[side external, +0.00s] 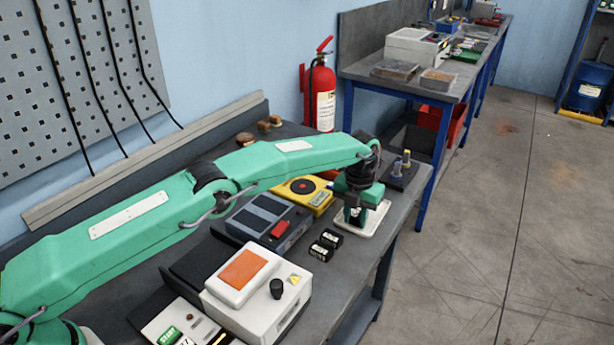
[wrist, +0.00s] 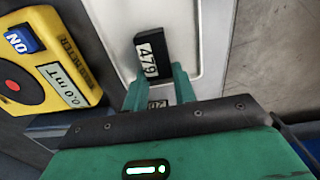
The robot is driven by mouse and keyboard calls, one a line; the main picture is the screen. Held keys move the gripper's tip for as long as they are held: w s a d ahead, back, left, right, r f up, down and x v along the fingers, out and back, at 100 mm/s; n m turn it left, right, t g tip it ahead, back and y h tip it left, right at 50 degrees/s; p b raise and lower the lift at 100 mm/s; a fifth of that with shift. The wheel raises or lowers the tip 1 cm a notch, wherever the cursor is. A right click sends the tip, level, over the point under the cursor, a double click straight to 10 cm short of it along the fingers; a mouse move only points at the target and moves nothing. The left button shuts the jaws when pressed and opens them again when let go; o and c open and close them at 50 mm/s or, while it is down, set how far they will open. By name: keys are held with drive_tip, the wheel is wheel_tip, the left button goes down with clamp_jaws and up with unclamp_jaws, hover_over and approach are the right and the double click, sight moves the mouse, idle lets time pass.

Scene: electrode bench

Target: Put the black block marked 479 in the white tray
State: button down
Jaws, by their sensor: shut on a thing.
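The black block marked 479 (wrist: 153,54) is between the fingertips of my gripper (wrist: 158,78) in the wrist view, its white label facing the camera. My gripper is shut on it. Behind the block lies the floor of the white tray (wrist: 205,45). In the side view my gripper (side external: 353,217) points down over the white tray (side external: 374,222), close to it. The fingers hide part of the tray there. I cannot tell whether the block touches the tray floor.
Two other black labelled blocks, one nearer (side external: 320,252) and one farther (side external: 331,238), stand on the bench beside the tray. A yellow meter (side external: 304,194) and a grey device (side external: 262,222) are to the left. A dark stand with posts (side external: 400,174) is behind. The bench edge is close at right.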

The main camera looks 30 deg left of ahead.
sight(355, 219)
drive_tip(key=c, duration=1.1)
unclamp_jaws()
drive_tip(key=shift+f, duration=0.15)
drive_tip(key=shift+r, duration=3.95)
